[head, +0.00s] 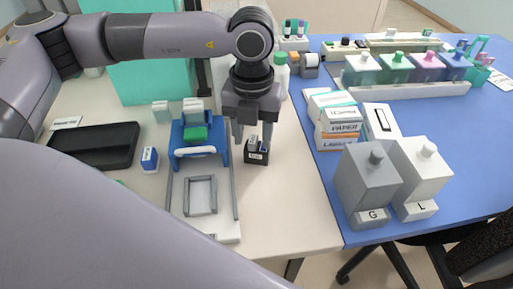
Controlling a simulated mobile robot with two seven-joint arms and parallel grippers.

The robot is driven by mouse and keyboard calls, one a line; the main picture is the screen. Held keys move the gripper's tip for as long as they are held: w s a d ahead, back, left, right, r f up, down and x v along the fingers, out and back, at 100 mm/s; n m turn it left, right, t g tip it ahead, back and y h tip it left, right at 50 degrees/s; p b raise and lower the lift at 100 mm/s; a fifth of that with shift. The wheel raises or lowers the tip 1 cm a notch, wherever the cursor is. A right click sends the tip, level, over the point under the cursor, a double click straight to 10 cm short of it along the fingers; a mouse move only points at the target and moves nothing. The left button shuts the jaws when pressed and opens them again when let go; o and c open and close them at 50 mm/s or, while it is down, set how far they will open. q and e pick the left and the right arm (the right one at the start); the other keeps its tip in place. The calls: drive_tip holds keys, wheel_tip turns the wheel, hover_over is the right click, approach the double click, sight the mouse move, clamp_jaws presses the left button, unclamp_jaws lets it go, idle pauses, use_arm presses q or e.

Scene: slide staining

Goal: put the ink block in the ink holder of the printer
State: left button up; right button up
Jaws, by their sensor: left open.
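My left gripper (253,130) points down with its fingers apart, over a small black box (257,157) on the white table. Small grey and blue pieces show at the box's top between or just behind the fingers; I cannot tell whether one is the ink block, or whether the fingers touch them. The likely printer is the blue and white device (222,157) left of the gripper, with a green block (195,134) at its back and a grey frame (200,195) on its flat front bed. I cannot clearly make out its ink holder. My right gripper is out of view.
A blue-and-white block (150,159) and a black tray (95,146) lie left of the device. A green-capped bottle (281,80) stands behind the gripper. The white table's front right is clear.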

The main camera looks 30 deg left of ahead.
use_arm(q)
clamp_jaws()
drive_tip(key=shift+r, duration=0.1)
